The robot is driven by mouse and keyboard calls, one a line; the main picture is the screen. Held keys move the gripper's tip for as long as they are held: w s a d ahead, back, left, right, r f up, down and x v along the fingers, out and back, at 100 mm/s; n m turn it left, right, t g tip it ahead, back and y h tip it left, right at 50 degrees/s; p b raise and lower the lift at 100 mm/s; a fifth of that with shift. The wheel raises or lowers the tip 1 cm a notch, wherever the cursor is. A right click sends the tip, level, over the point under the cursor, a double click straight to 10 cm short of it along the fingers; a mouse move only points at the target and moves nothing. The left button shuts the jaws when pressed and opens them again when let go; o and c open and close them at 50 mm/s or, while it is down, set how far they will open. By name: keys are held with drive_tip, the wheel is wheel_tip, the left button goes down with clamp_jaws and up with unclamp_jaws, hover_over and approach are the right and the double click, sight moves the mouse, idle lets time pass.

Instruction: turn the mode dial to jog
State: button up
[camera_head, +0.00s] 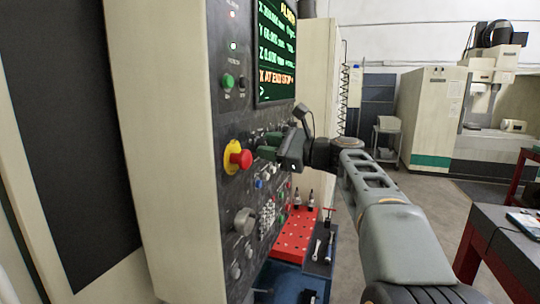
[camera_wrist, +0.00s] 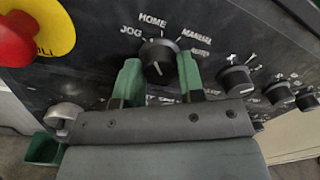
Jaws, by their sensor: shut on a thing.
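The mode dial (camera_wrist: 158,55) is a black round knob on the dark control panel, in the upper middle of the wrist view. The labels JOG (camera_wrist: 130,32), HOME (camera_wrist: 152,20) and MANUAL (camera_wrist: 197,35) fan out above it, with a blurred one to the right. A white line shows on the knob's lower face; which label it selects I cannot tell. My gripper (camera_wrist: 160,72) has its green fingers on either side of the knob, shut on it. In the head view my gripper (camera_head: 269,145) reaches the panel from the right and hides the dial.
A red emergency button (camera_head: 241,158) on a yellow plate is just left of my gripper. More black knobs (camera_wrist: 236,80) sit right of the dial. A screen (camera_head: 275,50) is above.

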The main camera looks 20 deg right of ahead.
drive_tip(key=shift+f+n+b, duration=0.1)
drive_tip(key=shift+n+b, duration=1.1)
drive_tip(key=shift+n, duration=0.7)
drive_tip(key=o, duration=0.9)
drive_tip(key=b+v, duration=0.2)
drive_tip(key=v, duration=1.2)
drive_tip(key=shift+f, duration=0.1)
